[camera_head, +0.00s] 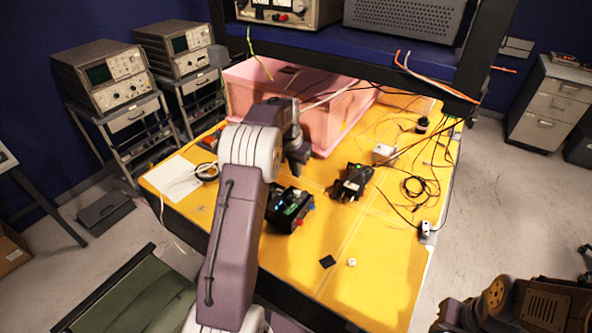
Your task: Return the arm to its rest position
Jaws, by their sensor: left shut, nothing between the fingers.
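My left arm comes up from the bottom of the head view and bends over the yellow table. My left gripper (298,160) points down above the table, in front of the pink foam enclosure (318,128). Its fingers are small here and look shut, with nothing held. A black device with coloured knobs (289,209) sits on the table just below it. Part of my right arm shows at the bottom right corner, beyond the table's edge; its gripper cannot be made out.
The yellow table (375,262) carries a second black device (350,182), a small white box (383,152), loose cables and a white sheet (178,180). A dark frame post and shelf stand behind. A green chair (140,295) is at the lower left. The table's front right is mostly clear.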

